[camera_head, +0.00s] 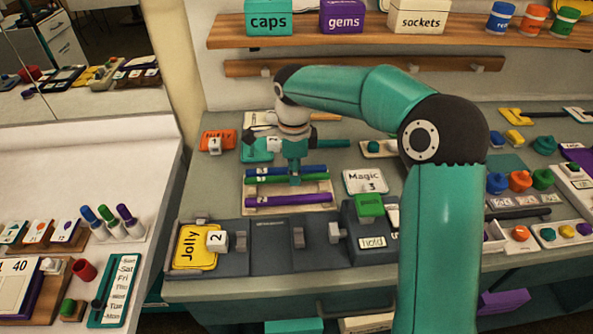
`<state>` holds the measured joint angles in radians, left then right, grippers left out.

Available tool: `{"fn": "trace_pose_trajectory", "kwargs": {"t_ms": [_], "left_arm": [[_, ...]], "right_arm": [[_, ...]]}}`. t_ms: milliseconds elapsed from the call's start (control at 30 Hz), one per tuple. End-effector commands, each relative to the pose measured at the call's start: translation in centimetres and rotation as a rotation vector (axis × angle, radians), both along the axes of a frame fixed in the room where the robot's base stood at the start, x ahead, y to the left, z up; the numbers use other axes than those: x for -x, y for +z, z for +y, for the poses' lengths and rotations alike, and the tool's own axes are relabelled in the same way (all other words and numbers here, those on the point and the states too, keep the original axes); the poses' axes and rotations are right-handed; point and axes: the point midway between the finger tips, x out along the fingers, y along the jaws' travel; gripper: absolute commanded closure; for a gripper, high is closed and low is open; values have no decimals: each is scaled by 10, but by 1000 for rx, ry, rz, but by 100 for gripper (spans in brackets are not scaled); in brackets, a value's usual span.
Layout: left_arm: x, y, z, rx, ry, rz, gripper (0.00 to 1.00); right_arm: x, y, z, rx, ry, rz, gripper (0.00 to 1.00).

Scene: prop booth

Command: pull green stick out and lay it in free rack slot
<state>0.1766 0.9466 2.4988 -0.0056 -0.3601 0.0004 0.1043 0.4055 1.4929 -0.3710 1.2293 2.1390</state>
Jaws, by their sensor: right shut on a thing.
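A pale rack (331,207) stands on the bench at the centre, with long sticks lying across it. The green stick (262,179) lies level between a blue stick (316,169) behind it and a purple stick (290,198) in front. My right gripper (295,180) points down over the rack and is shut on the green stick near its middle. The fingers hide that part. I cannot tell whether the stick rests in the rack or is just above it. My left gripper is not in view.
Behind my right gripper are a teal block (255,154) and a teal bar (336,143). A grey tray (268,240) with a yellow card (193,247) lies in front of the rack. The "Magic" block (364,181) stands close on its right.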

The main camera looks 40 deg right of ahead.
Motion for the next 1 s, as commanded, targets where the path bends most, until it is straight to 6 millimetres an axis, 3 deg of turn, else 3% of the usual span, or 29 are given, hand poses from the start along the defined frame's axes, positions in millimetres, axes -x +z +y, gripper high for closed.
{"fn": "trace_pose_trajectory", "kwargs": {"t_ms": [1000], "left_arm": [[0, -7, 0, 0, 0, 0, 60]], "right_arm": [[0, -9, -1, 0, -1, 0, 100]]}}
